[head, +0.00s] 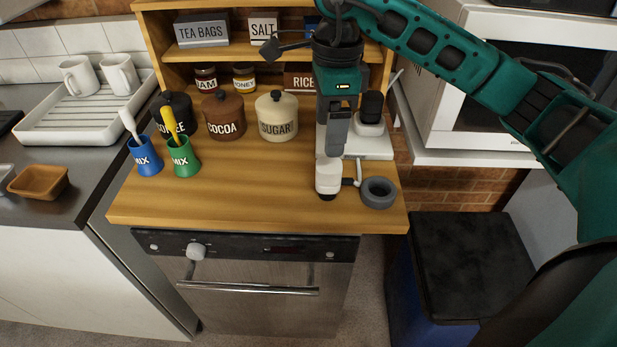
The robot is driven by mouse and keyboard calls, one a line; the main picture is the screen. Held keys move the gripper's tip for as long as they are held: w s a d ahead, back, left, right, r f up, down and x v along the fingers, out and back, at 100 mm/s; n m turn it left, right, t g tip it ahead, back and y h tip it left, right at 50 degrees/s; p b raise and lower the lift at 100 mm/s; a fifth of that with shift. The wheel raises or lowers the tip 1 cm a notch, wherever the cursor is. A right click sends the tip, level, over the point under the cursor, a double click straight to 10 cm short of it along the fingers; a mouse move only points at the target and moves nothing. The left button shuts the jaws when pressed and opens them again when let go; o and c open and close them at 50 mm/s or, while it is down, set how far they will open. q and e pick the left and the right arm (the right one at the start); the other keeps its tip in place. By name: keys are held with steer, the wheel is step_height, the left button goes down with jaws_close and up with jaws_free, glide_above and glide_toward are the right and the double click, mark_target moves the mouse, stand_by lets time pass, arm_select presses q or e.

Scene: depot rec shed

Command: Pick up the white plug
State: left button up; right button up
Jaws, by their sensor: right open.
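The white plug (328,177) is at the front right of the wooden worktop, pale with a dark lower end. A short light piece runs from its right side towards a grey ring (379,192), which looks like a coil. My right gripper (331,153) comes down from above, directly over the plug, with its grey fingers pointing down. It is open. The fingers overlap the plug's upper end in the picture, and I cannot tell whether they touch it. My left gripper is not in view.
A white appliance (376,147) with a black top stands close behind the gripper. The sugar (277,117) and cocoa (224,117) jars stand left of it. Blue (147,160) and green (184,159) mix cups stand further left. The worktop (250,190) is clear at front centre.

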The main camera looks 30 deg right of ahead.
mark_target(331, 162)
steer(key=shift+w+d+h, duration=0.1)
steer(key=shift+d+h, duration=0.2)
steer(key=shift+d, duration=0.15)
step_height(331, 162, down, 7)
steer(key=shift+r, duration=0.2)
steer(key=shift+s+a+f, duration=0.1)
steer(key=shift+a+f, duration=0.1)
steer(key=shift+f, duration=1.25)
steer(key=shift+s+a+f, duration=0.1)
steer(key=shift+a+f, duration=0.1)
steer(key=shift+f, duration=1.25)
steer(key=shift+c, duration=0.4)
steer(key=c, duration=1)
